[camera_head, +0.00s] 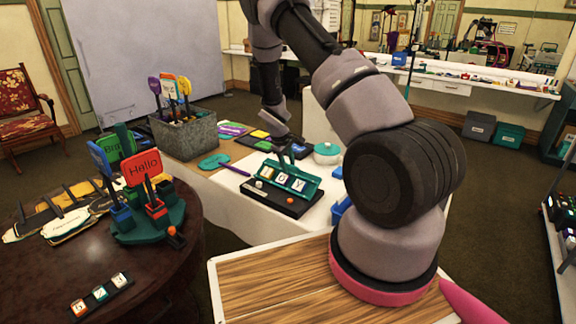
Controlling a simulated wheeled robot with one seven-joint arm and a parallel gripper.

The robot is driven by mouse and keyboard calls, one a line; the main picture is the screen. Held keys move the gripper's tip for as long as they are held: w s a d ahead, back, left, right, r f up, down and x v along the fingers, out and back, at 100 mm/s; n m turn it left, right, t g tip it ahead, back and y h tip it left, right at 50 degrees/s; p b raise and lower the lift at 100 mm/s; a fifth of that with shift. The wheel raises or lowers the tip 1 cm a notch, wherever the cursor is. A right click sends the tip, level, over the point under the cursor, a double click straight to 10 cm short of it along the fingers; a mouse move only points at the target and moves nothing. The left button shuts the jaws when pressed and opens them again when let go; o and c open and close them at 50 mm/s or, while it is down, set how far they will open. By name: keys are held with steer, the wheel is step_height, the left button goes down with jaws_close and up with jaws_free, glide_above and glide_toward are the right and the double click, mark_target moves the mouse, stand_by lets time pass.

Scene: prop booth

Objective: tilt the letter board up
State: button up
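The letter board (303,190) is a teal panel with a few white letter tiles, set on a black base (284,203) on the white-topped table. Its face shows toward me and it looks slanted; its exact angle is hard to tell. My gripper (290,157) is at the board's far upper edge, its dark fingers pointing down behind or at that edge. I cannot tell whether they touch it. The fingers are small and dark, so their opening is unclear.
A mint-green lidded pot (327,153) stands right of the board. A teal paddle (214,161) lies to its left. A grey bin (184,135) of signs stands behind left. A round dark table (75,275) with signs is at the left.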

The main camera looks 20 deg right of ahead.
steer(key=shift+r, duration=0.1)
steer(key=v, duration=1)
steer(key=shift+r, duration=0.25)
steer(key=shift+s+a, duration=0.1)
